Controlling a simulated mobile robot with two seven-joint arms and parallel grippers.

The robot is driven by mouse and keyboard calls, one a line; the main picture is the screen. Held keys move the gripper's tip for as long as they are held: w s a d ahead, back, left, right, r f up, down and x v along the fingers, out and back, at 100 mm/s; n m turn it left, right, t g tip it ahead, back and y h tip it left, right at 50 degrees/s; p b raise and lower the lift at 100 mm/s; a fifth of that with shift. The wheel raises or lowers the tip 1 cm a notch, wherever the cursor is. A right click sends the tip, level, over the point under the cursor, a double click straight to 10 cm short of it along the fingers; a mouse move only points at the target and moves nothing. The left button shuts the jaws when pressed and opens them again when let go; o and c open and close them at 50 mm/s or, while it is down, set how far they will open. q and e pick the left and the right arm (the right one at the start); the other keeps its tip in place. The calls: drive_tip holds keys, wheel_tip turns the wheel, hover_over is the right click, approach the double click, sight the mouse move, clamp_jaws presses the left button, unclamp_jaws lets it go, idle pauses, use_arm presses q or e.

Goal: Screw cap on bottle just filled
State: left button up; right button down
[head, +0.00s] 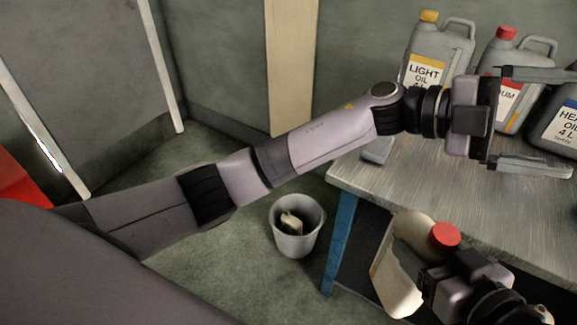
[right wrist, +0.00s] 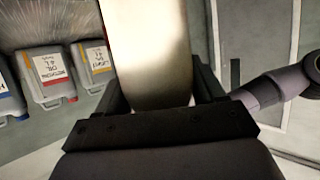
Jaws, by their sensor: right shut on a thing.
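A pale bottle (head: 398,265) with a red cap (head: 445,235) at its top is low in the head view, in front of the table's edge. The cap sits at the bottle's neck; how tightly it sits I cannot tell. My right gripper (head: 425,283) is shut on the bottle's body. In the right wrist view the bottle's pale side (right wrist: 150,55) fills the space between the fingers (right wrist: 160,95). My left gripper (head: 555,120) is open with its fingers wide apart, above the table and apart from the bottle. Nothing shows held in it.
Grey jugs stand at the back of the table (head: 400,185): light oil with yellow cap (head: 428,75), one with red cap (head: 508,85), and heavy oil (head: 560,125). A white bucket (head: 290,243) with something pale inside stands on the floor. The table's middle is mostly clear.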

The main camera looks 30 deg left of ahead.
use_arm(q)
drive_tip(key=w+a+f+n+t, duration=0.8)
drive_tip(key=n+t, duration=0.4)
drive_tip(key=t, duration=0.3)
drive_tip(key=s+a+f+n+t+y, duration=0.2)
drive_tip(key=a+f+n+t+y, duration=0.1)
drive_tip(key=a+f+n+y, duration=0.4)
drive_tip(key=s+a+f+n+t+y, duration=0.1)
drive_tip(key=a+f+n+t+y, duration=0.3)
drive_tip(key=f, duration=0.5)
drive_tip(key=s+a+f+n+g+y, duration=0.4)
drive_tip(key=s+a+f, duration=0.2)
drive_tip(key=s+f, duration=0.4)
drive_tip(key=s+a+f+n+g+y, duration=0.3)
drive_tip(key=s+a+f, duration=0.3)
drive_tip(key=s+f, duration=0.4)
drive_tip(key=shift+s+a+f+n+g+y, duration=0.4)
drive_tip(key=shift+s+n, duration=0.25)
drive_tip(key=shift+n, duration=0.15)
